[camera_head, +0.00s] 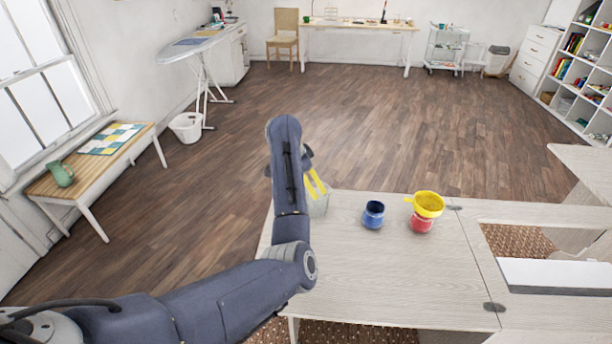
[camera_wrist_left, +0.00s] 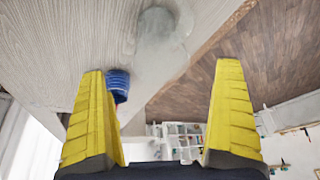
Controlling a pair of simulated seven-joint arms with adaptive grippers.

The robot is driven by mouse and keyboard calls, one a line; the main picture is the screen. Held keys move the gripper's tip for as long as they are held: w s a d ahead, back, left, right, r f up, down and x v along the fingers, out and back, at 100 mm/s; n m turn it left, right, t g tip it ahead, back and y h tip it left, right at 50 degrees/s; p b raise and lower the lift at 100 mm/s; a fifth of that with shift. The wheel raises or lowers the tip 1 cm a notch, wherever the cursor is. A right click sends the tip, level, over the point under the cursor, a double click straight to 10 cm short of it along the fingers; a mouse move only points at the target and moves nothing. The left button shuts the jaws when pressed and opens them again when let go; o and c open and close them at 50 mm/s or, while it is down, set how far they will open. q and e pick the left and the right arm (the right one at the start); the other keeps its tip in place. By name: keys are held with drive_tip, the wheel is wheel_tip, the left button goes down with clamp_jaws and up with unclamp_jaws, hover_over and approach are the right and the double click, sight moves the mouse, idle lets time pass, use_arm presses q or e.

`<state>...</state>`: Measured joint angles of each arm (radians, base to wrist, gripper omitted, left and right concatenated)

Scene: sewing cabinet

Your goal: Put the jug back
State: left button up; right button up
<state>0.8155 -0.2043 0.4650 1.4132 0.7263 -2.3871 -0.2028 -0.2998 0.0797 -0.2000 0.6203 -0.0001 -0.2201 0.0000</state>
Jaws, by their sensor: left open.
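A green jug (camera_head: 62,174) stands on the wooden bench under the window, far from my gripper. A pale see-through container (camera_head: 321,206), which may also be a jug, stands at the left end of the sewing table, partly hidden by my gripper. It shows pale and see-through in the left wrist view (camera_wrist_left: 158,38). My left gripper (camera_head: 316,183) is open, its yellow fingers close to this container in the head view. In the left wrist view the fingers (camera_wrist_left: 160,72) are wide apart with nothing gripped between them. My right gripper is not in view.
A blue cup (camera_head: 373,214) stands on the table (camera_head: 390,275), right of the gripper; it also shows in the left wrist view (camera_wrist_left: 118,83). A patterned cloth (camera_head: 112,138) lies on the bench.

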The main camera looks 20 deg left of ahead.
use_arm(q)
drive_tip(key=shift+v, duration=1.75)
